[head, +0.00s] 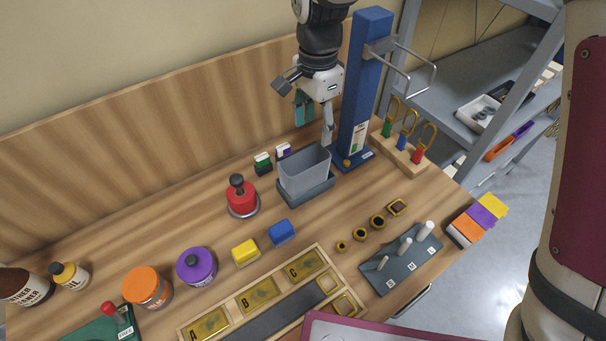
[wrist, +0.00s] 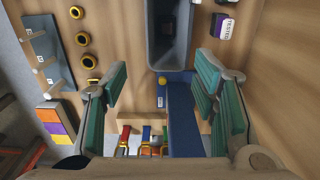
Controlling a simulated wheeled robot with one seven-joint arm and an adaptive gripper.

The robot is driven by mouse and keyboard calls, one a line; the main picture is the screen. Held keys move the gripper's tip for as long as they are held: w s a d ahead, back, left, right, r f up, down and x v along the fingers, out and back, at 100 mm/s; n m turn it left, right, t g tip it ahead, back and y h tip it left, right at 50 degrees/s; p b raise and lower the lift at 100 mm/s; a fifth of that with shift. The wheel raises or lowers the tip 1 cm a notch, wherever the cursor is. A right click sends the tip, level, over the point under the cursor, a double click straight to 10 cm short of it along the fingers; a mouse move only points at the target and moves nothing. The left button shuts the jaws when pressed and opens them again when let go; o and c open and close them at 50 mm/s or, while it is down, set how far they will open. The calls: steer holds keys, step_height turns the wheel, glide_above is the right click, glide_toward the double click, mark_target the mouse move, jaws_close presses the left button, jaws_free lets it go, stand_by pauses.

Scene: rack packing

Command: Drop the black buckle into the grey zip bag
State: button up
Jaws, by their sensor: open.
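The grey bag (head: 304,176) stands upright and open at the top in a dark blue-grey base, beside the foot of the blue post. In the wrist view the bag (wrist: 182,42) is at the top centre, and its inside is dark. My gripper (head: 315,114) is above and behind the bag, near the blue post. Its teal fingers are wide apart with nothing between them, as the wrist view of the gripper (wrist: 160,82) shows.
The blue post (head: 364,85) with a wire hook stands close to my gripper. A wooden stand (head: 402,152) holds several gold-handled tools. A red-and-black weight (head: 241,195), several jars, coloured blocks and a lettered tray (head: 262,296) cover the bench. A peg board (head: 402,262) is at the right.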

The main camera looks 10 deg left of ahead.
steer(key=shift+r, duration=2.05)
steer(key=shift+d, duration=0.1)
steer(key=s+d+r+n+t, duration=0.1)
steer(key=s+d+r+n, duration=0.15)
steer(key=d+r, duration=0.45)
steer(key=s+d+r+n+t, duration=0.2)
steer(key=s+d+r, duration=0.25)
steer(key=d, duration=0.45)
steer(key=s+d+r+n+t, duration=0.1)
steer(key=s+d+n, duration=0.3)
steer(key=s+d, duration=0.6)
steer(key=shift+s+d+r+t, duration=0.2)
steer(key=shift+s+t, duration=0.6)
steer(key=shift+s, duration=0.3)
